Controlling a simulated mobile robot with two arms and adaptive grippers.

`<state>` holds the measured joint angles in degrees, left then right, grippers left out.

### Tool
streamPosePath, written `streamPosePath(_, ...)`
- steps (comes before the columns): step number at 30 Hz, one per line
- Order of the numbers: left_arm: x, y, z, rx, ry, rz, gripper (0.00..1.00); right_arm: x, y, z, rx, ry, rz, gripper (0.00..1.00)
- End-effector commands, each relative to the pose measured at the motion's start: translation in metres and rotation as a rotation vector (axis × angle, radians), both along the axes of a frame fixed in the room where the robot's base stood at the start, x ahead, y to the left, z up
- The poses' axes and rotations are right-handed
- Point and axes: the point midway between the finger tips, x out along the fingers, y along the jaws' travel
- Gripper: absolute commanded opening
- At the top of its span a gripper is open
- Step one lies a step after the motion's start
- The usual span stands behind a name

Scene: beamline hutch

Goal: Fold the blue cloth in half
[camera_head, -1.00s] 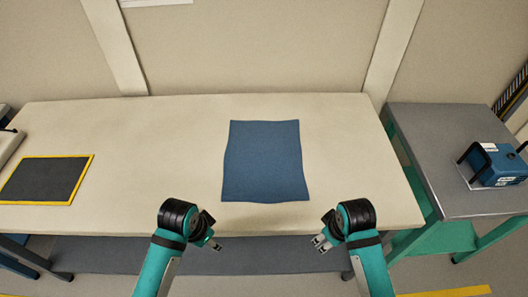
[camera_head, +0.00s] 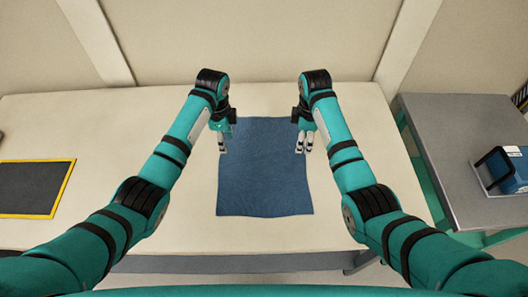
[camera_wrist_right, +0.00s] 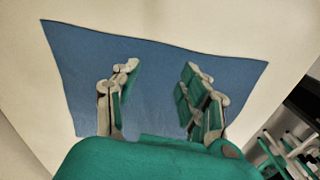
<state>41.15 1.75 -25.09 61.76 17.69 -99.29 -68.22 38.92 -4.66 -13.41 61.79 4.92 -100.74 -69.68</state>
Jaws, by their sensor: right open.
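The blue cloth (camera_head: 264,180) lies flat and unfolded on the pale table (camera_head: 110,215). My left gripper (camera_head: 223,150) is above the cloth's left edge, toward its far half; whether its fingers are open I cannot tell. My right gripper (camera_head: 304,150) is open and empty above the cloth's right edge, at about the same depth. In the right wrist view, the cloth (camera_wrist_right: 155,85) spreads under the two parted fingers of the right gripper (camera_wrist_right: 160,85). My grippers hide small parts of the cloth's sides.
A dark mat with a yellow border (camera_head: 68,190) lies at the table's left. A grey side table (camera_head: 450,130) stands at the right with a blue device (camera_head: 508,168) on it. The back wall (camera_head: 250,40) rises behind the table. The table is clear around the cloth.

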Motion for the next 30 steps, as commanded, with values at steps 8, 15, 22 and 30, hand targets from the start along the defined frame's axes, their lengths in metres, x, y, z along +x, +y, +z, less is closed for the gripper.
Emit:
streamPosePath(8, -0.001, 0.000, -0.043, 0.001, 0.002, 0.002, 0.44, -0.002, 0.000, -0.043, -0.001, 0.003, -0.002, 0.44)
streamPosePath(15, -0.001, 0.000, -0.068, -0.001, 0.000, 0.002, 0.44, -0.001, 0.000, -0.068, 0.000, 0.001, -0.002, 0.44)
streamPosePath(22, -0.001, 0.000, -0.072, 0.000, -0.001, 0.002, 0.44, -0.001, 0.000, -0.072, 0.001, -0.002, -0.002, 0.44)
streamPosePath(30, -0.001, 0.000, -0.074, 0.000, -0.001, 0.002, 0.42, -0.001, 0.000, -0.074, 0.001, -0.002, -0.003, 0.42)
